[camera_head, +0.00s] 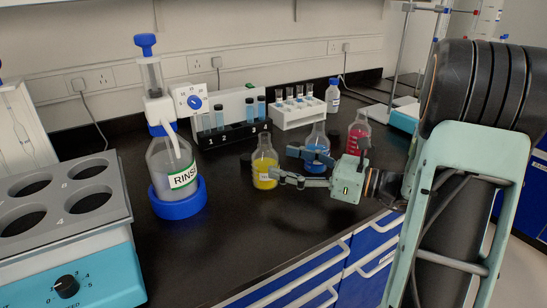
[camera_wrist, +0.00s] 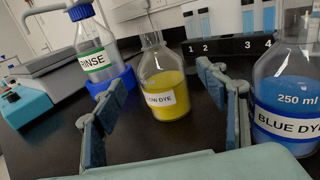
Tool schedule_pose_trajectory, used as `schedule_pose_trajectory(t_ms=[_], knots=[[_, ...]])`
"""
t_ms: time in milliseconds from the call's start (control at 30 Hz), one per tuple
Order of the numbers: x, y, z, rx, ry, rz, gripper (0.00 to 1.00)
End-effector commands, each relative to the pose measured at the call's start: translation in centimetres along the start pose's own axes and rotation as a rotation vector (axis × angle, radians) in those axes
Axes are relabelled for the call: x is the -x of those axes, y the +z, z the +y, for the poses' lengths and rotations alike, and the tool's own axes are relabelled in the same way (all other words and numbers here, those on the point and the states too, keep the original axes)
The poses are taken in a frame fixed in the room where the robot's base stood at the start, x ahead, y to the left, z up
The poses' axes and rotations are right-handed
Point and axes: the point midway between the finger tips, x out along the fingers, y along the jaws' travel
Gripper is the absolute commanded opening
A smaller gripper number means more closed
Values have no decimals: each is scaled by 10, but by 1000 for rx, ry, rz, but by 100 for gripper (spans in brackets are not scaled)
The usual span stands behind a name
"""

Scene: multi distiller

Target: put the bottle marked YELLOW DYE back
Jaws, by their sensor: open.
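The YELLOW DYE bottle (camera_head: 265,168) is clear glass with yellow liquid and a white label, standing upright on the black bench. In the wrist view the same bottle (camera_wrist: 163,85) stands beyond and between my open fingers, its label partly readable. My gripper (camera_head: 293,166) is open and empty, with its fingers pointing left at the bottle. In the wrist view my gripper (camera_wrist: 160,100) shows a blue-padded finger on each side, with a visible gap to the bottle. The bottle's base shows on the bench.
The BLUE DYE bottle (camera_wrist: 287,90) stands close beside my right finger. A red-liquid bottle (camera_head: 358,133) is further right. The RINSE bottle (camera_head: 175,170) stands left in a blue ring. A numbered tube rack (camera_head: 232,134) and a white rack (camera_head: 299,115) are behind. Bare bench lies in front.

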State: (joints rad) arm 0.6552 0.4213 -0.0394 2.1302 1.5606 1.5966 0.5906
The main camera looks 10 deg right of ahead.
Motion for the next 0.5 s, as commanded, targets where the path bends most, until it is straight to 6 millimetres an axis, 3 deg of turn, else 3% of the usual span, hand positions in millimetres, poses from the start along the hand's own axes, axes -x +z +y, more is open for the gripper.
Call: schedule_pose_trajectory(t_ms=[200,500], knots=[[48,1,-1,-3,-4,0,66],[77,0,0,-1,0,0,66]])
